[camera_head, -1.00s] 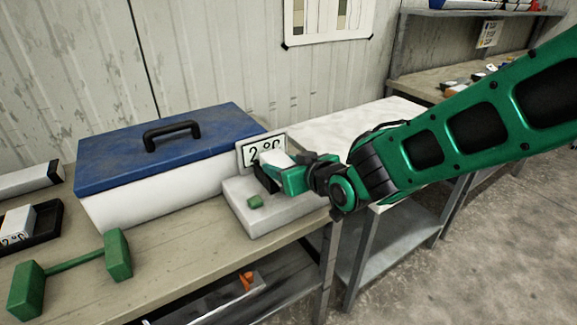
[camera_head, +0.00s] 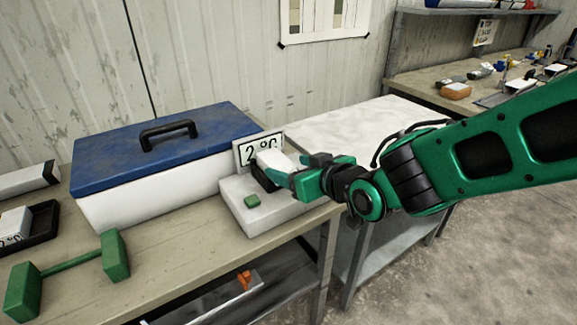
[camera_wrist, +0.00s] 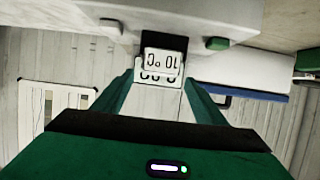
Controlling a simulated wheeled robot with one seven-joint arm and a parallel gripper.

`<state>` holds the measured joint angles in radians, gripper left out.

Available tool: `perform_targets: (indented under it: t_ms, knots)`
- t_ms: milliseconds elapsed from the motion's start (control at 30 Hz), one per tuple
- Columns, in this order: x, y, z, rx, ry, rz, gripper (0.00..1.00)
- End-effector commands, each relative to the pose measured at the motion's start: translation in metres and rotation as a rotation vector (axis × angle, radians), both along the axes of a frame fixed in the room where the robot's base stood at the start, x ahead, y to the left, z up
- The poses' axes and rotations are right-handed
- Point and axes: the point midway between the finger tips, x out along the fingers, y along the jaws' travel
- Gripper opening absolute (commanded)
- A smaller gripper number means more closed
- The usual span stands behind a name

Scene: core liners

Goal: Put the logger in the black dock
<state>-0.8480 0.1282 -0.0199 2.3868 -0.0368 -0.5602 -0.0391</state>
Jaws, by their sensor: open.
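A white block-shaped logger (camera_head: 275,162) sits with a black holder (camera_head: 263,179), seemingly the black dock, on a light grey stand (camera_head: 245,205), before an upright plate (camera_head: 245,152) reading 2 °C. How fully it is seated I cannot tell. My gripper (camera_head: 283,182) is open at the right side of the logger. The wrist view shows a white face (camera_wrist: 163,63) with inverted digits, apparently 10 °C, ahead between my spread fingers (camera_wrist: 160,95); a second row of digits shows behind its lower edge. Contact is hard to judge.
A blue-lidded white box (camera_head: 150,190) stands left of the stand. A green button (camera_head: 252,201) is on the stand. Left are a black tray (camera_head: 45,228) holding a white block (camera_head: 14,226) and a green dumbbell-shaped piece (camera_head: 75,263). A white-topped table (camera_head: 340,130) is behind my arm.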

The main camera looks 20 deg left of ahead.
Motion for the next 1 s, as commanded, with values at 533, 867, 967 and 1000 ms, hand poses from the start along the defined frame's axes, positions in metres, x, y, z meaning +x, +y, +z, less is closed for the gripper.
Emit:
perform_targets:
  t_ms: [533,867,967,1000]
  knots:
    - [-0.036,-0.043,0.023,0.001,-0.001,-0.001,0.65]
    - [-0.031,-0.052,0.022,-0.01,0.006,-0.018,0.65]
    - [-0.014,-0.084,0.017,-0.05,0.038,-0.082,0.65]
    - [-0.005,-0.105,0.012,-0.078,0.062,-0.123,0.65]
